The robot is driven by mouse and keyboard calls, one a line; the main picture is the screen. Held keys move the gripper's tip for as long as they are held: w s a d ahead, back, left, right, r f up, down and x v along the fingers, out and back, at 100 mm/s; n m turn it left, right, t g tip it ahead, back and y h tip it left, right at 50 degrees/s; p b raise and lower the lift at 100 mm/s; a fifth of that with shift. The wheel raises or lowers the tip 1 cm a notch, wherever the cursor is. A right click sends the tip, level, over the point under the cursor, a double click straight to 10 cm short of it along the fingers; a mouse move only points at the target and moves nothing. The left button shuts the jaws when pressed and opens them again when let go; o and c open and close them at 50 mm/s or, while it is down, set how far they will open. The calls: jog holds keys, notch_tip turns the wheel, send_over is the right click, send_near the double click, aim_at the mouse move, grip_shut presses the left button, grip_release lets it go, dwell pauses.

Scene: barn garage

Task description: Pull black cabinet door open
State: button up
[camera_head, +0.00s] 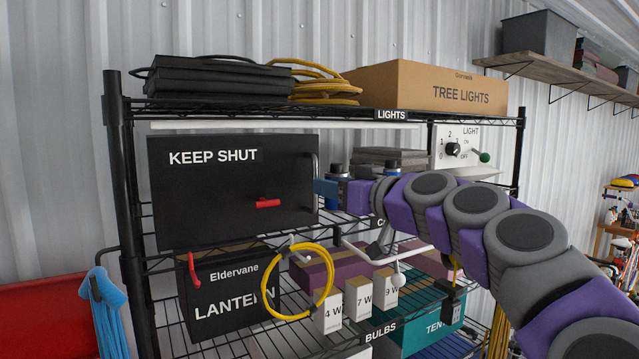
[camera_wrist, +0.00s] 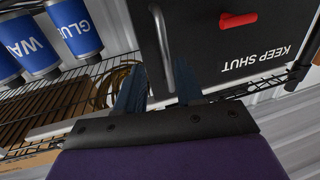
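The black cabinet door (camera_head: 215,195) reads KEEP SHUT and stands on the upper shelf of the rack; it looks closed. A red latch lever (camera_head: 268,203) lies roughly sideways on its lower right front. A grey vertical bar handle (camera_head: 315,165) is at the door's right edge. My gripper (camera_head: 325,188) reaches in from the right at the handle. In the wrist view, which shows the door upside down, my gripper (camera_wrist: 158,88) has its two blue fingers apart, with the handle (camera_wrist: 161,45) between their tips. I cannot tell whether either finger touches it.
Blue-labelled cans (camera_wrist: 74,25) stand beside the cabinet. A white panel with a green-tipped lever (camera_head: 482,156) is to the right. A yellow cable coil (camera_head: 298,282), a lantern box (camera_head: 230,295) and small bulb boxes (camera_head: 357,299) sit below. Black rack posts (camera_head: 125,200) flank the shelves.

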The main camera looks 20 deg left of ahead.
aim_at(299, 184)
jog(key=a, duration=0.4)
jog(key=shift+w+a+f, duration=0.3)
jog(key=shift+a, duration=0.1)
jog(key=shift+c, duration=0.3)
jog(key=shift+w+d+r, duration=0.1)
jog(key=shift+d+r, duration=0.05)
jog(key=shift+d, duration=1.1)
jog(key=c, duration=0.5)
jog(key=shift+s+d+r, duration=0.15)
jog(key=shift+s, duration=0.05)
jog(key=shift+c, duration=0.5)
jog(key=shift+w+a, duration=0.1)
jog(key=shift+a, duration=0.3)
grip_shut()
jog(key=shift+f, duration=0.25)
